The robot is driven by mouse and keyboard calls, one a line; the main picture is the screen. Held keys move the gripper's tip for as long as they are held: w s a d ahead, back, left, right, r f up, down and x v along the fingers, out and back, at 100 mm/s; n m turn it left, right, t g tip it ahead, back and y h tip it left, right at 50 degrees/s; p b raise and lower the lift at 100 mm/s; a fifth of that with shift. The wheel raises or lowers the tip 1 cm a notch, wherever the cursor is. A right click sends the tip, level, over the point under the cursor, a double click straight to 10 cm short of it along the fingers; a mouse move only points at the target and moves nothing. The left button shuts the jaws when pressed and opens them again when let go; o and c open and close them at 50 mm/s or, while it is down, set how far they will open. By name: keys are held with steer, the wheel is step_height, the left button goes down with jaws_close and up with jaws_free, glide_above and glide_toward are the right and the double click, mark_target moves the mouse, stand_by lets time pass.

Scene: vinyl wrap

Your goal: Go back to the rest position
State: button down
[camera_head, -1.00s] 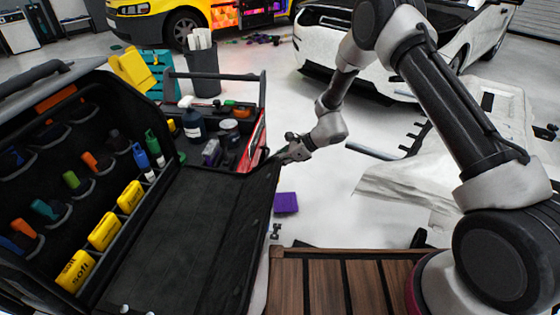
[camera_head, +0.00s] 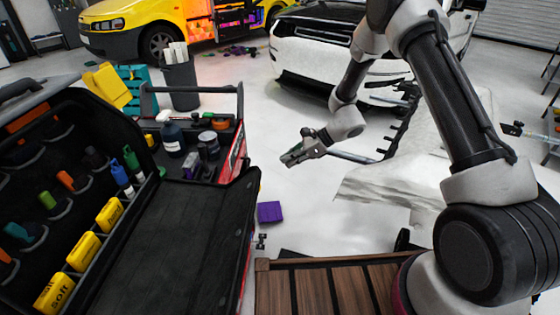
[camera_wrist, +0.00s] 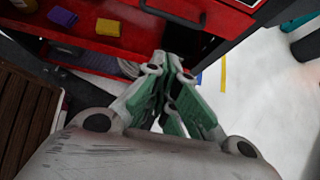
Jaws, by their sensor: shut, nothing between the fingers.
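My gripper (camera_head: 290,158) is at the end of my arm, in the middle of the head view, in the air over the pale floor and to the right of the tool cart. In the wrist view my gripper (camera_wrist: 172,98) shows its green-padded fingers shut together with nothing between them. My arm reaches down from the upper right and bends toward the middle. The gripper looks apart from the cart and its open case.
An open black case (camera_head: 165,240) with yellow blocks stands at left on the red cart (camera_head: 238,155), which carries bottles. A purple block (camera_head: 270,212) shows below the gripper. A wooden slatted surface (camera_head: 330,285) is in front. A white car (camera_head: 315,55) stands behind; open floor lies between.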

steer(key=s+d+r+n+g+h, duration=0.1)
steer(key=s+d+n+g, duration=0.1)
steer(key=s+d+n, duration=0.3)
steer(key=s+d+r+n+g+h, duration=0.1)
steer(key=s+d+r+n+g, duration=0.15)
steer(key=s, duration=0.35)
steer(key=s+d+r+n+t+h, duration=0.2)
steer(key=s+d+r+n, duration=0.2)
steer(key=s+d+r, duration=0.3)
steer(key=s+d+r+n+t+h, duration=0.3)
steer(key=s+d+r, duration=0.4)
steer(key=r, duration=0.6)
steer(key=s+d+r+n+t+h, duration=0.3)
steer(key=s+d+r, duration=0.5)
steer(key=r, duration=0.3)
steer(key=shift+s+n, duration=0.2)
steer(key=shift+n, duration=0.65)
steer(key=shift+d, duration=0.1)
steer(key=shift+d+f, duration=0.1)
steer(key=shift+d, duration=0.05)
